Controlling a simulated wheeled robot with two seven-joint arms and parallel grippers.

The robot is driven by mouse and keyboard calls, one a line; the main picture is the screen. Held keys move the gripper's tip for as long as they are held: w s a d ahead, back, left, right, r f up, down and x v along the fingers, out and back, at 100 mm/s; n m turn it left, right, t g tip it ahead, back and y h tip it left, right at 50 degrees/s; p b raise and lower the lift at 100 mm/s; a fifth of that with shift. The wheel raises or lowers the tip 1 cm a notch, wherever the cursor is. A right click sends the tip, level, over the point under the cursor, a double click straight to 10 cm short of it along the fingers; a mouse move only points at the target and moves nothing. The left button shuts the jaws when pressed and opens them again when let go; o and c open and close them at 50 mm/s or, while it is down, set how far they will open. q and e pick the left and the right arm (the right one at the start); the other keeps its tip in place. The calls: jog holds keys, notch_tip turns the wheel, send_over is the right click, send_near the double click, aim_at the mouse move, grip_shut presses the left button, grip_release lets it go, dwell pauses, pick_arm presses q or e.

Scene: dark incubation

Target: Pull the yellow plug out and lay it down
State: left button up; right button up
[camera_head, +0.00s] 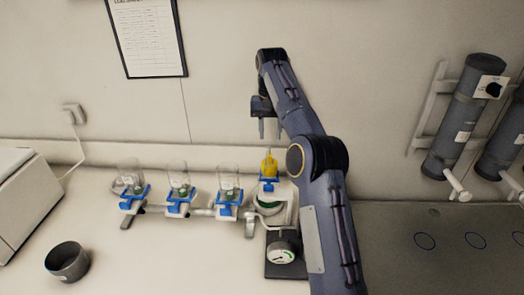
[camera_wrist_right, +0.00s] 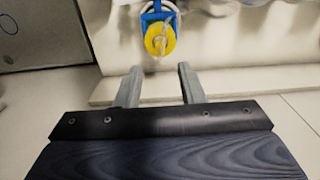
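The yellow plug (camera_head: 269,165) sits upright at the right end of the row of glassware, above a blue holder (camera_head: 268,184). In the right wrist view the yellow plug (camera_wrist_right: 160,39) shows as a yellow disc beyond the fingertips, beside a blue clamp part (camera_wrist_right: 158,13). My right gripper (camera_head: 269,130) hangs above the plug with its fingers apart and nothing between them. In the right wrist view its two fingers (camera_wrist_right: 160,75) are also spread and empty, apart from the plug. My left gripper is in neither view.
Several clear vessels in blue holders (camera_head: 178,191) stand left of the plug. A dark base with a dial (camera_head: 283,256) is in front of it. A grey cup (camera_head: 67,261) stands at front left. Bare counter (camera_head: 160,262) lies between. Grey cylinders (camera_head: 465,115) hang on the right wall.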

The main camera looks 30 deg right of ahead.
aim_at(270, 155)
jog(key=shift+w, duration=0.1)
dwell(0.3)
jog(key=shift+f, duration=0.65)
notch_tip(270, 155, down, 6)
jog(key=shift+f+b, duration=0.1)
jog(key=shift+b, duration=0.55)
jog(key=shift+f+b, duration=0.3)
jog(key=shift+f, duration=0.45)
jog(key=shift+p, duration=0.55)
